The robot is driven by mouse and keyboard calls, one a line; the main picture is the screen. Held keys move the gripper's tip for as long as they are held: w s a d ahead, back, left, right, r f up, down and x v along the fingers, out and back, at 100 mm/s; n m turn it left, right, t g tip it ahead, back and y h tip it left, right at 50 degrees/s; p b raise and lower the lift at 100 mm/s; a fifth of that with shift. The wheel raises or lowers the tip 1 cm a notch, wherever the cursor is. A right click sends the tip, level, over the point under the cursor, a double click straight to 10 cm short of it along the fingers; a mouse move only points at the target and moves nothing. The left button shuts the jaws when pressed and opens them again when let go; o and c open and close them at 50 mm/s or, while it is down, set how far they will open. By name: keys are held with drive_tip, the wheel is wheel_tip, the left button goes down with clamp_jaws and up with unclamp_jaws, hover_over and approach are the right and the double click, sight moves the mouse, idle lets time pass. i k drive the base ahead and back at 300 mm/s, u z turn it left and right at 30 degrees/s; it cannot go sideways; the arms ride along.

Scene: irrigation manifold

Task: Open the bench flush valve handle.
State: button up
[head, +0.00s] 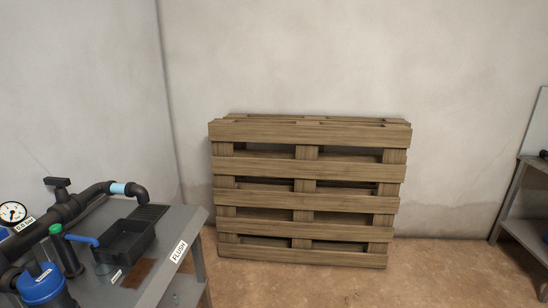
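A grey bench (190,252) stands at the lower left of the head view, with a white label reading FLUSH (179,251) on its edge. A short blue lever-like piece (82,240) lies near the black tray on the bench; I cannot tell for sure whether it is the flush valve handle. A black T-shaped handle (57,184) stands up behind the black pipe (75,207). My gripper is not in view.
A black tray (125,240), a green-capped cylinder (66,252), a blue-topped canister (43,287) and a pressure gauge (12,212) crowd the bench. A wooden pallet (308,168) leans on the back wall. A shelf (520,205) stands at right. Floor between is clear.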

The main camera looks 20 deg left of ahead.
sight(59, 183)
drive_tip(key=u, duration=0.25)
drive_tip(key=i, duration=1.65)
drive_tip(key=u, duration=1.4)
drive_tip(key=i, duration=1.05)
drive_tip(key=u, duration=1.4)
drive_tip(key=i, duration=0.5)
drive_tip(key=u, duration=0.15)
